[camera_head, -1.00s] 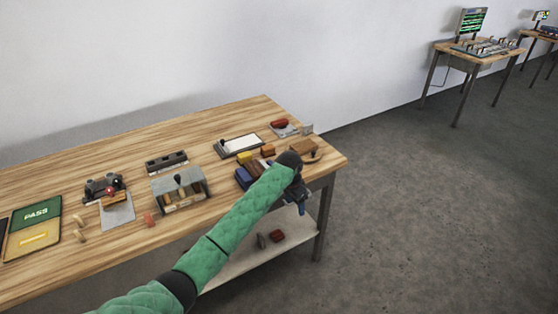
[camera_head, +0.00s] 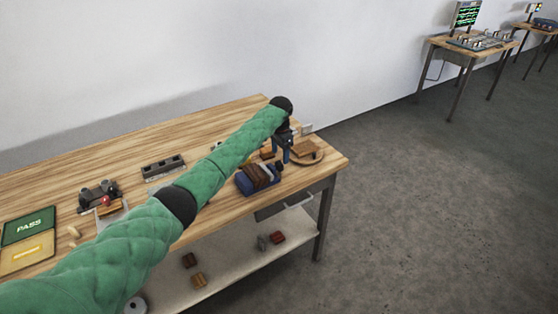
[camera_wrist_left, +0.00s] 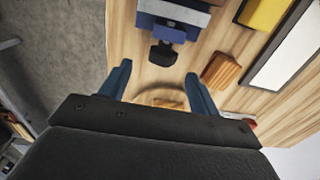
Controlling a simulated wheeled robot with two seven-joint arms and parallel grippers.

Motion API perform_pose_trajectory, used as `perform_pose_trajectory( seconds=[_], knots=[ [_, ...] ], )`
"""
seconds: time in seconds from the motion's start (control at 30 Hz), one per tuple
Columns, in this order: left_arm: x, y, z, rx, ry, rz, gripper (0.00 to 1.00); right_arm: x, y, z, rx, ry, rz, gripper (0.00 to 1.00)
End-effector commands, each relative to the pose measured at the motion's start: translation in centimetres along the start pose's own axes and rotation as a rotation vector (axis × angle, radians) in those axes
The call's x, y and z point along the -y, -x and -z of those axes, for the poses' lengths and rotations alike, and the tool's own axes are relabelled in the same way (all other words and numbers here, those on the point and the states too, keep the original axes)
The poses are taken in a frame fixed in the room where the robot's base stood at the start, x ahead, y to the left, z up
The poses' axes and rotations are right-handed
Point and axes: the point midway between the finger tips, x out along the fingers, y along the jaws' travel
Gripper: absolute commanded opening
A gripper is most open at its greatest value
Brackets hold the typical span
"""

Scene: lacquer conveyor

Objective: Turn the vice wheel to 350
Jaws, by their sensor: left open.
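My right gripper is not in view.
An orange-brown block (camera_wrist_left: 221,70) and a white-topped tray (camera_wrist_left: 287,48) lie nearby. A green PASS board (camera_head: 28,226) is far left. Floor right is clear.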

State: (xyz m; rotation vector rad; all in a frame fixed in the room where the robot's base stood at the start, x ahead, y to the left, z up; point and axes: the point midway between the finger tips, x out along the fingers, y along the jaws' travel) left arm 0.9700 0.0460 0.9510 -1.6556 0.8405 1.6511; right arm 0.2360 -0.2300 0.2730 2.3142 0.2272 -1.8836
Motion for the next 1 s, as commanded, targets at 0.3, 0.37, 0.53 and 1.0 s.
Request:
perform_pose_trajectory(
  seconds=[0.3, 0.37, 0.53, 1.0],
  knots=[
    [0.0, -4.0, -0.1, 0.001, 0.002, -0.001, 0.62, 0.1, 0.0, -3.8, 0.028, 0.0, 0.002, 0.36],
    [0.0, -4.5, -0.1, 0.002, 0.002, -0.001, 0.62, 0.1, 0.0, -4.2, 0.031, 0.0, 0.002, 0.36],
    [0.0, -5.2, -0.1, 0.001, 0.001, 0.0, 0.62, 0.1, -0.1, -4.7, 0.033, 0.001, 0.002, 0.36],
    [0.0, -5.2, -0.1, 0.001, 0.001, 0.0, 0.18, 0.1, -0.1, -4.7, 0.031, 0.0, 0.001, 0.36]
  ],
)
